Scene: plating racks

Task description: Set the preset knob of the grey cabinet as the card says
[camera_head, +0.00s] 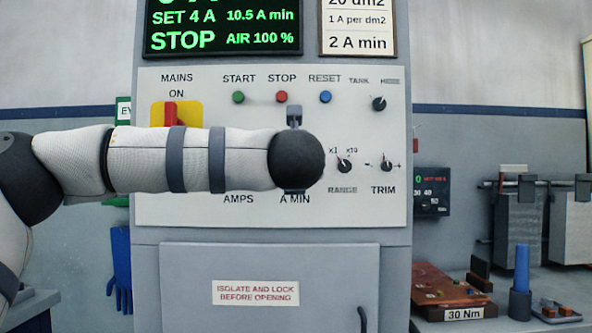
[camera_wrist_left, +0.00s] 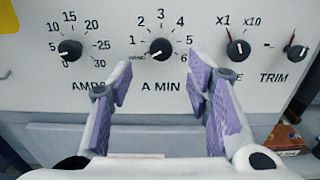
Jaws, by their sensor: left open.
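The grey cabinet (camera_head: 147,225) has a pale panel of knobs. No label that I can read says "preset". In the left wrist view the A MIN knob (camera_wrist_left: 161,49) is black, with a scale from HAND through 1 to 6; its light pointer is toward lower left, near HAND. My arm hides it in the head view. The card (camera_head: 360,42) at the upper right reads "1 A per dm2" and "2 A min"; its top is cut off. My left gripper (camera_wrist_left: 158,80) is open and empty, its purple-padded fingers below and either side of the A MIN knob, apart from it.
The AMPS knob (camera_wrist_left: 70,49) is to the left, the RANGE knob (camera_head: 344,166) and TRIM knob (camera_head: 386,165) to the right. START, STOP and RESET buttons sit above. The green display (camera_head: 222,28) reads SET 4 A, 10.5 A min, STOP. A cabinet door (camera_head: 270,265) is below.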

